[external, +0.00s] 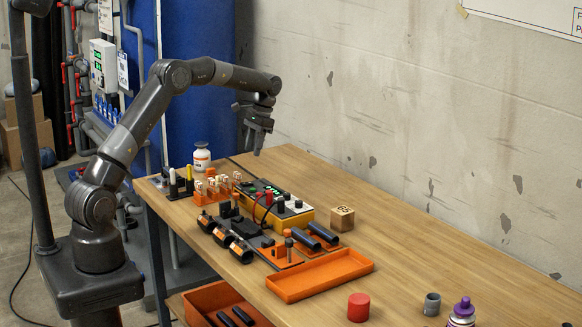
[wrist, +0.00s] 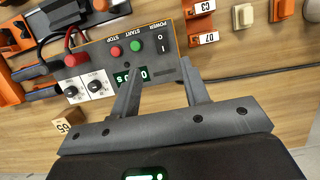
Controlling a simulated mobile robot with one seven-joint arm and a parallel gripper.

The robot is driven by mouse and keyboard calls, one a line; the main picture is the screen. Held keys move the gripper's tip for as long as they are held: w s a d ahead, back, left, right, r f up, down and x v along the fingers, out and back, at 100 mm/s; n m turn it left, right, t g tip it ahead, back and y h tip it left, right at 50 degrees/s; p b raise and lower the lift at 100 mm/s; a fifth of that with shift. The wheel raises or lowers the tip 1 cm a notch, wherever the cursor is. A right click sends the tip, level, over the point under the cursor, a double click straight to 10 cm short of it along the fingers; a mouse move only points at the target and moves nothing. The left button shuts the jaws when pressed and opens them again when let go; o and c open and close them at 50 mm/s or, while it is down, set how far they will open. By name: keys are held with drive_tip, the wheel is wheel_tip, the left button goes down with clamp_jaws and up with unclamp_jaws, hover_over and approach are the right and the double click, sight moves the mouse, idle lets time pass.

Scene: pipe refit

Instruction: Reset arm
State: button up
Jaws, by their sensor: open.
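My gripper (external: 254,135) is raised above the back part of the wooden table (external: 430,243), fingers pointing down. In the wrist view, its two fingers (wrist: 160,82) are apart with nothing between them. Below and beyond the fingers is an orange-and-grey control box (wrist: 118,58) with red and green buttons, a power switch, two dials and a small green display. The control box also shows in the external view (external: 293,218), apart from the gripper. My arm bends up from its base at the left and reaches over to the table.
An empty orange tray (external: 319,275) lies near the table's front edge. A wooden cube (external: 342,218), a red cylinder (external: 358,307), a grey cup (external: 432,304) and a purple-capped bottle (external: 462,313) stand to the right. A white bottle (external: 201,157) stands at the back left. The right side is largely clear.

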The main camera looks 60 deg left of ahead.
drive_tip(key=s+d+r+t+y, duration=0.1)
drive_tip(key=s+d+r+t, duration=0.1)
drive_tip(key=s+d+r, duration=0.5)
drive_tip(key=s+d+r+t, duration=0.2)
drive_tip(key=s+d+r, duration=0.3)
drive_tip(key=s+r, duration=0.45)
drive_tip(key=s+d+f+t, duration=0.1)
drive_tip(key=s+d+t, duration=0.1)
drive_tip(key=s, duration=0.9)
drive_tip(key=s+d+f+t+h, duration=0.1)
drive_tip(key=s+d+t, duration=0.2)
drive_tip(key=s, duration=0.7)
drive_tip(key=shift+s+d+f, duration=0.15)
drive_tip(key=shift+s+d, duration=0.25)
drive_tip(key=shift+d, duration=0.6)
drive_tip(key=shift+o, duration=0.2)
